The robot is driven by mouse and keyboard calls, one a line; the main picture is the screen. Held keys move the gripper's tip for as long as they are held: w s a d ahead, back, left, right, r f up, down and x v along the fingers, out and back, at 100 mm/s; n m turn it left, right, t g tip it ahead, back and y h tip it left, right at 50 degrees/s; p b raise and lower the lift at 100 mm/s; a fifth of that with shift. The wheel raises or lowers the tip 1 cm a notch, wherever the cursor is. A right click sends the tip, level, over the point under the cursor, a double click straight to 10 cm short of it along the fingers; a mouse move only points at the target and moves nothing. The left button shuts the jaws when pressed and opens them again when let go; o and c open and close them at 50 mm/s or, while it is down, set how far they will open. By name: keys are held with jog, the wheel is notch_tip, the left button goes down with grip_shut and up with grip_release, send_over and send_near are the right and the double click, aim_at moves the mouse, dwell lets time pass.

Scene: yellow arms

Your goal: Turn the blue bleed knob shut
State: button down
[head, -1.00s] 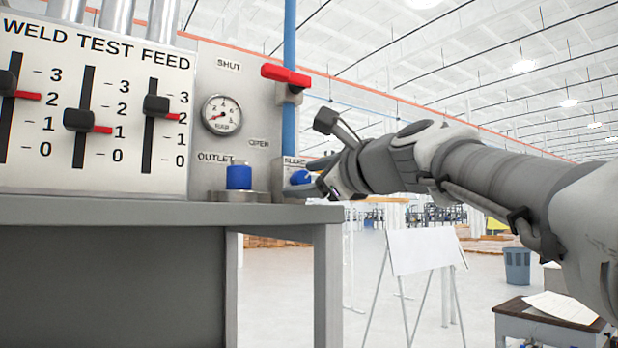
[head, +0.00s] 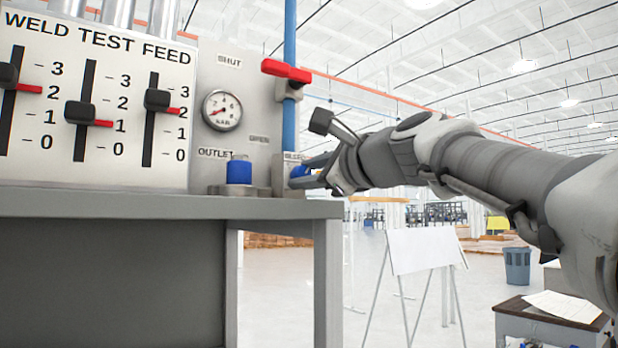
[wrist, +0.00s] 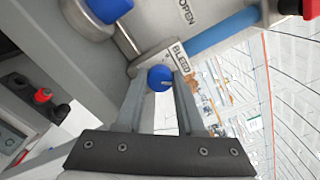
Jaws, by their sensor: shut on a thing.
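The blue bleed knob (head: 300,171) sits on a small block at the lower right of the panel, under a label that reads BLEED in the wrist view. In the wrist view the bleed knob (wrist: 160,77) is round and lies between the two finger ends. My gripper (head: 308,174) reaches in from the right in the head view. In the wrist view my gripper (wrist: 160,85) is shut on the knob, a finger on each side. The fingers hide part of the knob in the head view.
A blue outlet cap (head: 239,172) stands left of the knob. A red valve handle (head: 286,71) on the blue pipe (head: 290,30) is above. A gauge (head: 221,110) and sliders (head: 88,113) are left.

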jog(key=n+b, duration=0.2)
jog(key=n, duration=0.2)
jog(key=shift+f, duration=0.15)
jog(key=n+b, duration=0.2)
jog(key=n, duration=0.2)
jog(key=n+b, duration=0.1)
jog(key=n, duration=0.3)
jog(key=shift+n+b, duration=0.85)
jog(key=shift+n, duration=1.35)
jog(key=c, duration=0.5)
grip_release()
